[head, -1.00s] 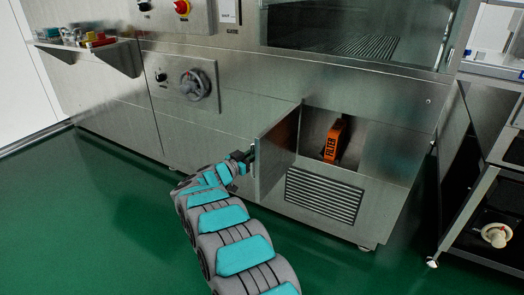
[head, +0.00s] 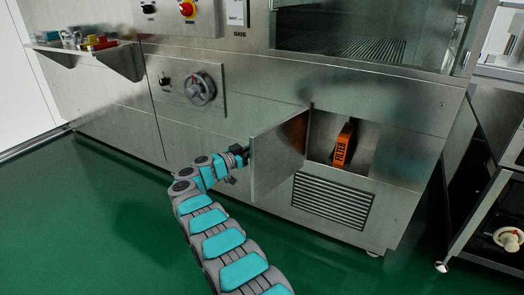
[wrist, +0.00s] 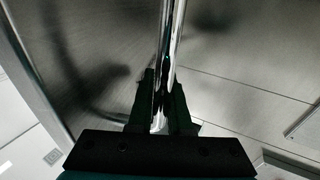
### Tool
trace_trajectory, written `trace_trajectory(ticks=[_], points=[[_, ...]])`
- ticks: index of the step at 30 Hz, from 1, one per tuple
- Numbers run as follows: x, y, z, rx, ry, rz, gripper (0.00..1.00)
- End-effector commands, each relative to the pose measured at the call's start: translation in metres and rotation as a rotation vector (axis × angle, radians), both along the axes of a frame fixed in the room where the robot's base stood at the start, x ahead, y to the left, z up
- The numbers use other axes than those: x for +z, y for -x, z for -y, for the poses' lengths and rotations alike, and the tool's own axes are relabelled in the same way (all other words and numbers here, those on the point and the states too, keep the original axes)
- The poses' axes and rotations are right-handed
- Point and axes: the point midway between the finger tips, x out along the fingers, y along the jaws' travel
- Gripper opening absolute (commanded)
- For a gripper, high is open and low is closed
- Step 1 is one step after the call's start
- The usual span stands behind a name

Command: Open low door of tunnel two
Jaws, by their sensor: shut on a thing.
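My gripper (head: 243,157) is at the door's free left edge. In the wrist view my gripper (wrist: 163,118) is shut on a shiny vertical bar, the door handle (wrist: 171,45), between its two dark fingers. The door panel (wrist: 90,50) fills the left of that view. In the head view the handle is mostly hidden by my gripper.
A vent grille (head: 333,200) sits below the opening. A handwheel (head: 200,88) and a shelf with small items (head: 90,45) are to the left. A metal rack (head: 490,200) stands at the right. The green floor (head: 110,210) in front is clear.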

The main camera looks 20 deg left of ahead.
Motion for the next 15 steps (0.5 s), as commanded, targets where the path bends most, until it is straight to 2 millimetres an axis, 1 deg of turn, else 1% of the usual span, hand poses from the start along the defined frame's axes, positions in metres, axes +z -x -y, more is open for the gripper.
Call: trace_trajectory(ticks=[3, 15], points=[[-0.001, -0.001, -0.002, -0.013, -0.013, -0.001, 0.0], [-0.022, 0.005, -0.008, -0.031, -0.031, -0.054, 0.0]])
